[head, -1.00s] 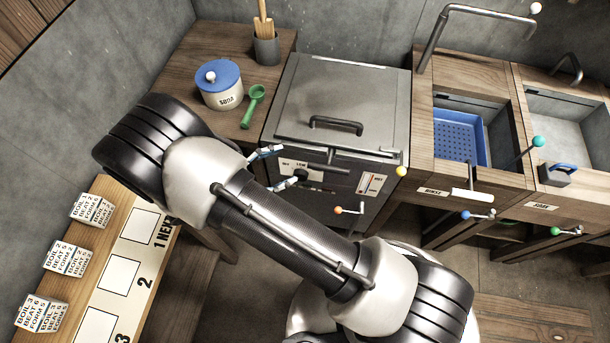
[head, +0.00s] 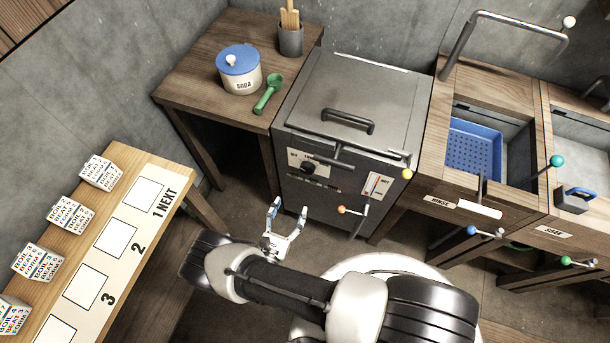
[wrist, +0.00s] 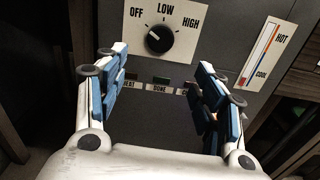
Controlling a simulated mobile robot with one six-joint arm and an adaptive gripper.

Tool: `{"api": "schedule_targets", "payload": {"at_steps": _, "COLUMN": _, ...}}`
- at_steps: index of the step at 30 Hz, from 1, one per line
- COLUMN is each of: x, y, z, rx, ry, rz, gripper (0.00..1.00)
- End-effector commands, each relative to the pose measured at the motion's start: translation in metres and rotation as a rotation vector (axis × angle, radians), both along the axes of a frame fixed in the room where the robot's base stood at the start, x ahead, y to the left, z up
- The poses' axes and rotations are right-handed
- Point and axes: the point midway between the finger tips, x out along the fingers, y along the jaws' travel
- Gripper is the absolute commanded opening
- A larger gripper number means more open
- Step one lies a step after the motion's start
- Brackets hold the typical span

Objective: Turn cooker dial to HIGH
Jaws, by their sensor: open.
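The cooker (head: 345,100) is a grey metal box with a closed lid and a black handle. Its black dial (head: 309,168) sits on a white plate on the front. In the wrist view the dial (wrist: 159,39) shows OFF, LOW and HIGH labels around it. Its white mark points up and left, on the OFF side. My gripper (head: 289,207) is open and empty, in front of and below the dial. In the wrist view its blue-padded fingers (wrist: 154,72) are spread, with the dial beyond them and apart from them.
A thermometer plate (head: 375,186) and an orange-tipped lever (head: 343,210) are right of the dial. A table with a soda jar (head: 238,72) and green scoop (head: 267,95) stands left. Sinks with a blue basket (head: 474,150) stand right. A bench with cartons (head: 73,213) is at left.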

Motion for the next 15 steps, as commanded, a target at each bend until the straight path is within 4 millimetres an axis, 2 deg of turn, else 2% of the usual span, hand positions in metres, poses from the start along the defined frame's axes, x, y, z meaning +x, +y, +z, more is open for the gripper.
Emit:
{"api": "schedule_targets", "payload": {"at_steps": 1, "x": 0.011, "y": -0.006, "z": -0.001, "rx": 0.0, "ry": -0.001, "rz": -0.008, "gripper": 0.63}}
{"api": "schedule_targets", "payload": {"at_steps": 9, "x": 0.067, "y": -0.026, "z": -0.001, "rx": 0.001, "ry": -0.001, "rz": -0.009, "gripper": 0.63}}
{"api": "schedule_targets", "payload": {"at_steps": 15, "x": 0.103, "y": -0.039, "z": -0.001, "rx": 0.002, "ry": -0.001, "rz": -0.007, "gripper": 0.63}}
